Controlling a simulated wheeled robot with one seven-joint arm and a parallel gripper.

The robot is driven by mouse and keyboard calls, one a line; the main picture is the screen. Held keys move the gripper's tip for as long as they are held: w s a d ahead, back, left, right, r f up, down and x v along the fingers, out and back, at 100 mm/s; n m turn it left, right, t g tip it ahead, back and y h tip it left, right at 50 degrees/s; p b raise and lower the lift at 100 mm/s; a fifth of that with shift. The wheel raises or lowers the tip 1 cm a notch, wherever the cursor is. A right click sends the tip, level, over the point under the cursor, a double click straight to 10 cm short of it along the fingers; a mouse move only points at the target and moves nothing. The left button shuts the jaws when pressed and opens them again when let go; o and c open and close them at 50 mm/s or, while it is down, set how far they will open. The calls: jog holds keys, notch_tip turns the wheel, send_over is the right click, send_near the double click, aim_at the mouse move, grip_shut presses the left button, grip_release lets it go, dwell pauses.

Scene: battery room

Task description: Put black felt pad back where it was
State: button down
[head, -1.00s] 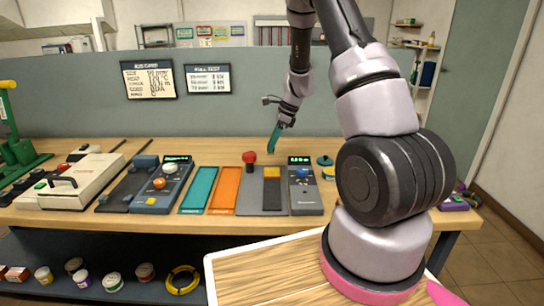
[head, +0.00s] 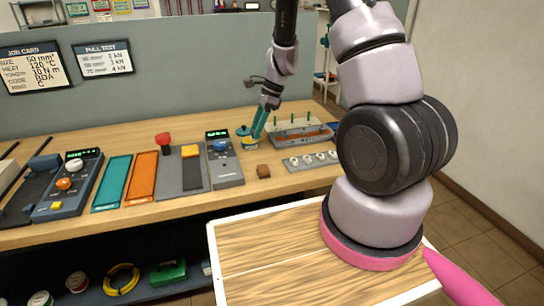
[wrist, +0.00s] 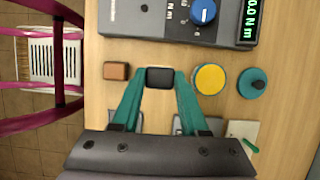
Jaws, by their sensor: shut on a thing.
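The black felt pad (wrist: 160,77) shows in the wrist view as a small dark rounded square between the tips of my teal fingers. My gripper (wrist: 160,82) is shut on it. A brown block (wrist: 117,71) lies to its left and a yellow round pad (wrist: 209,79) to its right, with a teal round piece (wrist: 252,83) farther right. In the head view my gripper (head: 252,137) is low over the bench, right of the blue-knob tester (head: 224,165), by the round pads. The black pad cannot be made out there. Its exact height above the bench is unclear.
The tester also borders the wrist view's top (wrist: 180,22). A rack with green pegs (head: 298,132) stands behind right, and a grey strip with several white pieces (head: 310,160) lies nearer. Orange (head: 142,177) and teal (head: 112,182) panels lie left. Bench behind the tester is mostly clear.

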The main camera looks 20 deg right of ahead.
jog(key=f, duration=0.4)
jog(key=shift+d+f, duration=0.2)
jog(key=shift+f, duration=0.1)
jog(key=shift+a+f, duration=0.15)
jog(key=shift+f, duration=1.85)
jog(key=shift+c, duration=2.2)
grip_release()
jog(key=shift+f, duration=0.15)
